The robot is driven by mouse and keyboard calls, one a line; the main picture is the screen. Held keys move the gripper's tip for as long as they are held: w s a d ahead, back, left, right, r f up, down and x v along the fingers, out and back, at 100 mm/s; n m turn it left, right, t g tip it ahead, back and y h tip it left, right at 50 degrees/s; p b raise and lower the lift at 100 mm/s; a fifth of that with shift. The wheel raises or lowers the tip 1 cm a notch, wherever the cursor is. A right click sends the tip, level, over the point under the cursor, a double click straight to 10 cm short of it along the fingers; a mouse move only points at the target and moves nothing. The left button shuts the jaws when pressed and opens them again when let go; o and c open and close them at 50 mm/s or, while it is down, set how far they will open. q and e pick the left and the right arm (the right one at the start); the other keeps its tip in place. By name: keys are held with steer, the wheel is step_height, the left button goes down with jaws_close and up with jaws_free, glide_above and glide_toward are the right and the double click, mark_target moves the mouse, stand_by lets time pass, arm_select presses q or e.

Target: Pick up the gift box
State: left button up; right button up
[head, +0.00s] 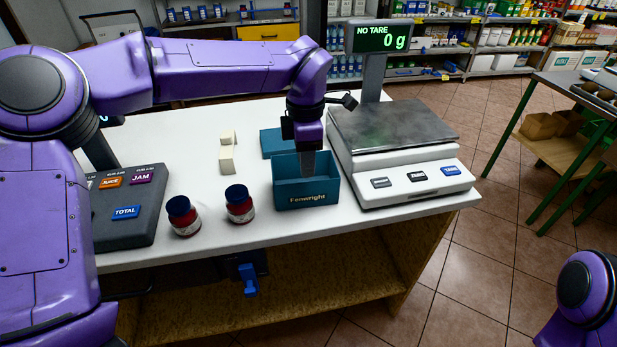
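The gift box (306,194) is an open teal box with "Fenwright" on its front, standing on the white counter. A flat teal piece (277,142), which looks like its lid, lies just behind it to the left. My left gripper (308,168) points straight down over the box, with its grey fingertips at or inside the opening. The fingers overlap in this view, so I cannot tell how far apart they are or whether they touch a wall. The box's inside is mostly hidden. My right gripper is out of view.
A scale (398,150) reading 0 g stands close to the right of the box. Two dark-lidded red jars (240,205) (184,217) and a cash register (124,208) stand to the left. A cream block-shaped object (227,155) lies behind the jars. The counter's front edge is near.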

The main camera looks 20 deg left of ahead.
mark_target(307, 185)
arm_select(q)
steer(key=f, duration=0.4)
steer(key=f+p, duration=0.1)
steer(key=f, duration=0.1)
steer(key=shift+s+d+f, duration=0.15)
steer(key=shift+d+f, duration=0.05)
steer(key=shift+d, duration=0.15)
steer(key=shift+s+f, duration=0.1)
steer(key=shift+f, duration=0.05)
steer(key=shift+s, duration=0.25)
steer(key=shift+w, duration=0.15)
jaws_close()
